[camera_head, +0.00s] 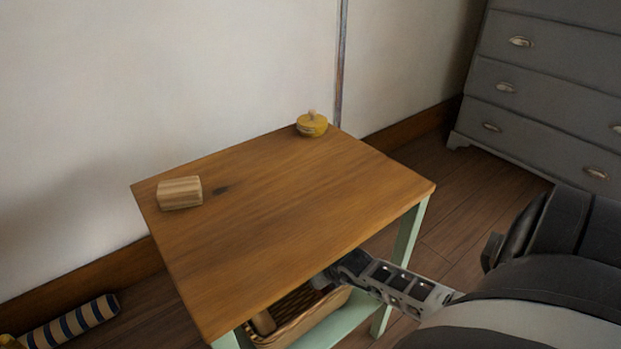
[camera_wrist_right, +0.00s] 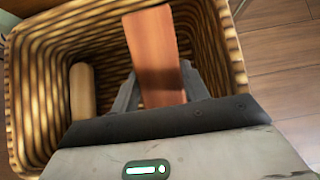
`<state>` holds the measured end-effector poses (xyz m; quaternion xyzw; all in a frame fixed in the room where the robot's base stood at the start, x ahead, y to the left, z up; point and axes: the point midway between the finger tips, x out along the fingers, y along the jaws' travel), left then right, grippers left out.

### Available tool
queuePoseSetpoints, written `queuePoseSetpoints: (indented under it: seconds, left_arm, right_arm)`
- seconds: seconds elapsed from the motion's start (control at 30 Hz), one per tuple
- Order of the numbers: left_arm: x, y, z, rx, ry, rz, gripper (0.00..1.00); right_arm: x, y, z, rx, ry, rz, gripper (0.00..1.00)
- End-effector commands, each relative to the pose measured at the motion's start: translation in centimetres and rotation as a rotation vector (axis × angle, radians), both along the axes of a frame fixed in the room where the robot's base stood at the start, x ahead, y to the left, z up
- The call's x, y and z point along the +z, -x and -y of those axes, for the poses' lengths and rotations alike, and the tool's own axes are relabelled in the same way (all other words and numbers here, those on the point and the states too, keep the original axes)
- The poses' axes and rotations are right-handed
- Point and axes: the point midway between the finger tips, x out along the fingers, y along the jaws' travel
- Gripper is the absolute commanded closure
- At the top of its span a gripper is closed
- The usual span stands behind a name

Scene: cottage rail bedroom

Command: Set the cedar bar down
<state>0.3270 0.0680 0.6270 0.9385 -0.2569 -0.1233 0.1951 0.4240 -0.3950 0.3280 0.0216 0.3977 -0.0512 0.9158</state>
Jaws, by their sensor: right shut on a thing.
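The cedar bar (camera_wrist_right: 152,45), a reddish flat wooden piece, is between the fingers of my right gripper (camera_wrist_right: 160,85) in the right wrist view. The gripper is shut on it, and the bar is over or inside the woven basket (camera_wrist_right: 30,95); I cannot tell whether it touches the bottom. In the head view my right gripper (camera_head: 335,277) reaches under the tabletop's front edge to the basket (camera_head: 290,318) on the lower shelf, and the bar is hidden there. My left gripper is not in view.
A pale rounded wooden piece (camera_wrist_right: 83,92) lies at the basket's left. The wooden table (camera_head: 290,215) above carries a striped wooden block (camera_head: 180,192) and a yellow round object (camera_head: 312,124); its middle is clear. A striped roll (camera_head: 70,322) lies on the floor. A grey dresser (camera_head: 540,90) stands right.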

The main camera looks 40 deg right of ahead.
Motion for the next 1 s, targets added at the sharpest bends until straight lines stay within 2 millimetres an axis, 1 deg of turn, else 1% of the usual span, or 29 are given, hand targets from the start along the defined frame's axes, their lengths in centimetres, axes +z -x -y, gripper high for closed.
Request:
queuePoseSetpoints:
  seconds: [0.07,0.17,0.2,0.3,0.53,0.57,0.6,0.67,0.8,1.0]
  left_arm:
    - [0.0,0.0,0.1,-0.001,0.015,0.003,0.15]
    - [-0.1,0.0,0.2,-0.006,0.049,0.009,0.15]
    - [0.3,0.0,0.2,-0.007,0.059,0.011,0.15]
    - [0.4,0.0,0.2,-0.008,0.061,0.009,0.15]
    - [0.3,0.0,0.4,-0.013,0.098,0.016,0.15]
    - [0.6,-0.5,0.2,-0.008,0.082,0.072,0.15]
    - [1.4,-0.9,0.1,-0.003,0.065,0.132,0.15]
    - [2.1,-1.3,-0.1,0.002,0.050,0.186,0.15]
    - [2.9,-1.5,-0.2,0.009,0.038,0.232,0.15]
    - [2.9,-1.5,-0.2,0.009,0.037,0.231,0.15]
  right_arm:
    - [-0.5,-0.2,0.1,-0.001,0.001,0.002,0.83]
    - [-1.8,-0.6,0.1,0.001,0.001,0.002,0.83]
    - [-1.4,-1.0,0.2,0.001,0.001,-0.017,0.83]
    - [-0.9,-1.4,0.3,0.003,-0.008,-0.125,0.83]
    - [-1.2,-2.0,0.2,0.000,-0.042,-0.366,0.83]
    - [-2.4,-1.7,0.2,-0.001,-0.044,-0.364,0.83]
    - [-3.1,-1.7,0.2,-0.001,-0.043,-0.363,0.83]
    - [-3.6,-1.7,0.2,0.000,-0.042,-0.360,0.83]
    - [-3.8,-1.8,0.2,0.000,-0.041,-0.358,0.83]
    - [-3.8,-1.8,0.2,0.000,-0.041,-0.357,0.83]
